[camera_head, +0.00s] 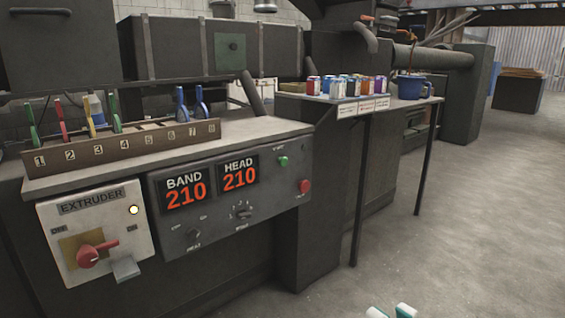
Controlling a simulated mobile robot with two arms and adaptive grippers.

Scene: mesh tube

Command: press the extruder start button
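The start button is a small green button (283,161) at the upper right of the dark control panel, with small lettering above it too small to read. A red button (304,186) sits below and to the right of it. The panel also carries the displays BAND 210 (186,192) and HEAD 210 (239,174). Two pale, teal-sided fingertips of my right gripper (391,312) show at the bottom edge, apart from each other with nothing visible between them. They are low and to the right, well away from the green button. My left gripper is not in view.
The EXTRUDER box (98,235) has a red rotary handle (97,253) and a lit yellowish lamp (134,210). A numbered rack (125,147) of coloured tools stands above. A side table holds cans and a blue pot (412,87). Open floor (470,220) lies to the right.

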